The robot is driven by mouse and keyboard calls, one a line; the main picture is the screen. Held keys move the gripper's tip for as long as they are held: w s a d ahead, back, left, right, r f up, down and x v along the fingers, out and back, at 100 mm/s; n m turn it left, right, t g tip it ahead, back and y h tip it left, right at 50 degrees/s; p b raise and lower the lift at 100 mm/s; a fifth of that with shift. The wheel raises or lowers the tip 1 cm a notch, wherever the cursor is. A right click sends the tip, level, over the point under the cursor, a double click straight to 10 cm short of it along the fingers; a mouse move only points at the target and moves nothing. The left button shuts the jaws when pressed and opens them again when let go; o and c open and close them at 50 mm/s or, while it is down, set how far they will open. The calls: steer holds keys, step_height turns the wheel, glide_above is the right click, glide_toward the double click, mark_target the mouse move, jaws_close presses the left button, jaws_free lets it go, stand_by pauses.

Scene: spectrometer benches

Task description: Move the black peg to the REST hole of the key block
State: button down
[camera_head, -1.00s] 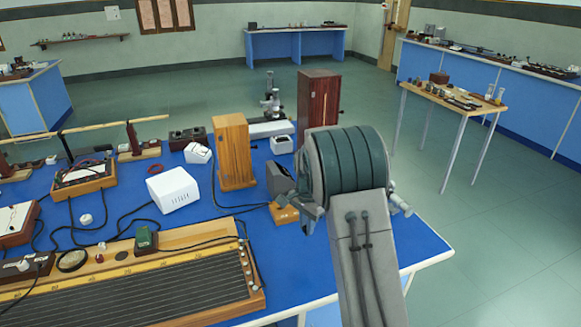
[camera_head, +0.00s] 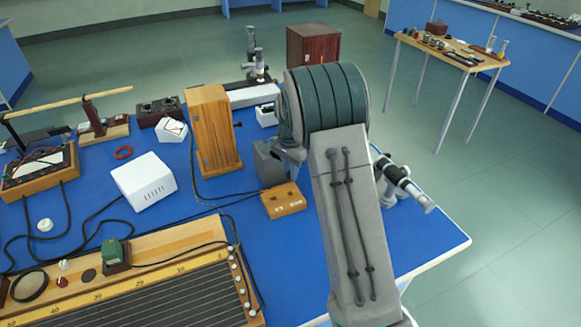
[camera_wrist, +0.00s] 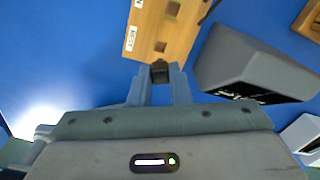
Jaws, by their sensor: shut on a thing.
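The wooden key block (camera_head: 284,201) lies on the blue bench beside my arm in the head view. In the wrist view the block (camera_wrist: 185,28) shows dark square holes and white labels; the label near its lower left end reads REST (camera_wrist: 130,38). My gripper (camera_wrist: 160,80) is shut on the black peg (camera_wrist: 160,70), which shows between the fingertips by the block's near end. I cannot tell whether the peg is clear of the block or touching it. My arm hides the fingers in the head view.
A grey box (camera_head: 269,162) stands close behind the key block and shows on the right in the wrist view (camera_wrist: 255,68). A tall wooden box (camera_head: 212,130), a white box (camera_head: 143,180) and cables stand to the left. Bare blue bench lies in front of the block.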

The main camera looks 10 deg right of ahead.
steer(key=shift+f+b, duration=1.95)
steer(key=shift+f, duration=1.15)
steer(key=c, duration=1.3)
jaws_free()
steer(key=shift+o, duration=0.2)
step_height(320, 180, up, 14)
steer(key=shift+f, duration=0.1)
steer(key=shift+s, duration=0.1)
